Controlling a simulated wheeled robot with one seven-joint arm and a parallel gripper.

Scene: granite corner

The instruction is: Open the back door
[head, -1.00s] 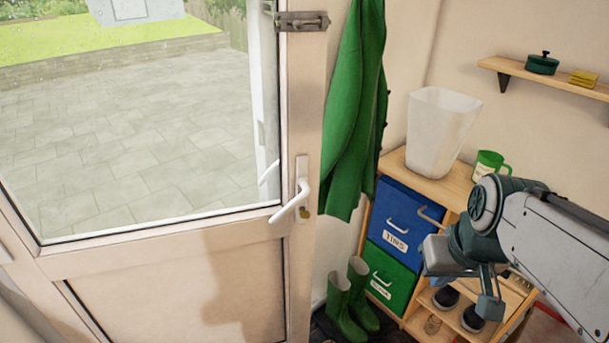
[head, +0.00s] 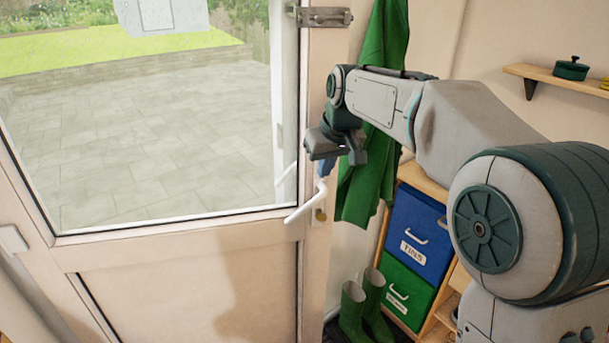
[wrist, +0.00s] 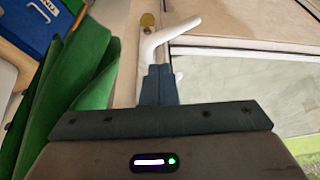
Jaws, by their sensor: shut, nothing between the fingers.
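The back door (head: 170,262) is pale, with a large glass pane, and looks shut in its frame. Its white lever handle (head: 305,206) is on the right stile, its grip pointing left and slightly down. A brass lock cylinder (head: 320,215) sits beside it. In the wrist view the handle (wrist: 168,38) lies just beyond my fingertips, with the brass cylinder (wrist: 147,19) behind it. My gripper (head: 325,170) is shut and empty, close above the handle's pivot end. Whether it touches the handle I cannot tell. A metal bolt (head: 322,17) is higher on the door's edge.
A green coat (head: 375,150) hangs right of the door, close behind my gripper. Green boots (head: 360,305) stand below it. A wooden cabinet with blue (head: 415,235) and green (head: 403,292) drawers is to the right. A wall shelf (head: 550,78) holds a green pot (head: 571,68).

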